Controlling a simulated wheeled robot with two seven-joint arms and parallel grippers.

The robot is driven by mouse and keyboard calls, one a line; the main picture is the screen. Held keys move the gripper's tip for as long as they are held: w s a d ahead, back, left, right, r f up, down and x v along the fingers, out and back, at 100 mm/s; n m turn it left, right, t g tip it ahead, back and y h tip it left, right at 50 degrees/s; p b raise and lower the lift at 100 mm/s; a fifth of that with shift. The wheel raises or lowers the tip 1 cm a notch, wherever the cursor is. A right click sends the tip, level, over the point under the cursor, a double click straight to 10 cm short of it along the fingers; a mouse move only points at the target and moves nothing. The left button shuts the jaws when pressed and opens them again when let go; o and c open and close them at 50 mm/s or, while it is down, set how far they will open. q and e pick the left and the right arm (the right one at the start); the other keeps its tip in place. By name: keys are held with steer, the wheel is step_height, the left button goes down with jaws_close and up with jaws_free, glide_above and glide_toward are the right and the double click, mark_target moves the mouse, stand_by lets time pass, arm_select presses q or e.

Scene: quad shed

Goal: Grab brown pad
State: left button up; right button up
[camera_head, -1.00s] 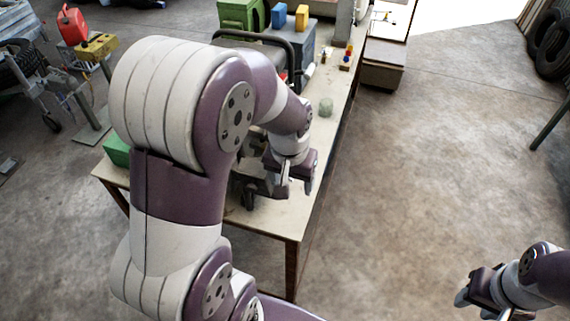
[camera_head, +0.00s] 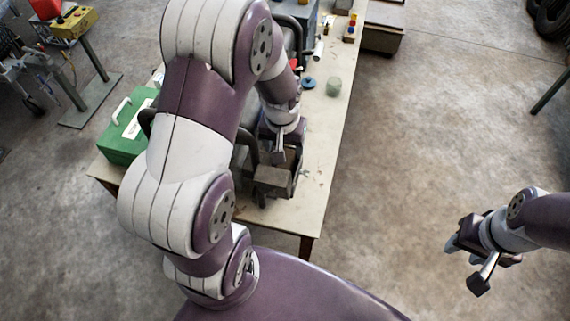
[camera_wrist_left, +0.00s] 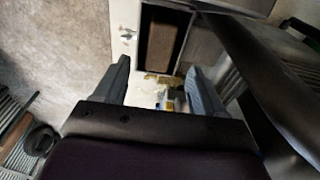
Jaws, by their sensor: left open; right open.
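The brown pad (camera_wrist_left: 163,46) shows in the left wrist view as a dull brown rectangle, set inside a grey frame or recess, above the gap between my left fingertips. In the head view I cannot pick it out clearly. My left gripper (camera_wrist_left: 158,72) is open and empty, with its fingers spread. In the head view my left gripper (camera_head: 281,150) hangs over the front part of the table, just above a dark grey boxy object (camera_head: 272,180), and my arm hides much around it. My right gripper (camera_head: 468,261) is open and empty over the floor at the right.
The pale table (camera_head: 318,150) also carries a green case (camera_head: 127,135) at its left, a greenish jar (camera_head: 334,86), a blue round item (camera_head: 308,83) and small coloured pieces (camera_head: 350,30). A red can (camera_head: 45,8) stands far left.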

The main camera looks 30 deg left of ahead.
mark_target(289, 164)
arm_select(q)
steer(key=f, duration=0.2)
steer(key=f+p, duration=0.1)
steer(key=f, duration=0.1)
steer(key=shift+w+a+f, duration=0.2)
steer(key=shift+f, duration=0.1)
steer(key=shift+d+f, duration=0.2)
steer(key=shift+f, duration=0.1)
steer(key=shift+a, duration=0.1)
jaws_close()
steer(key=shift+r, duration=0.15)
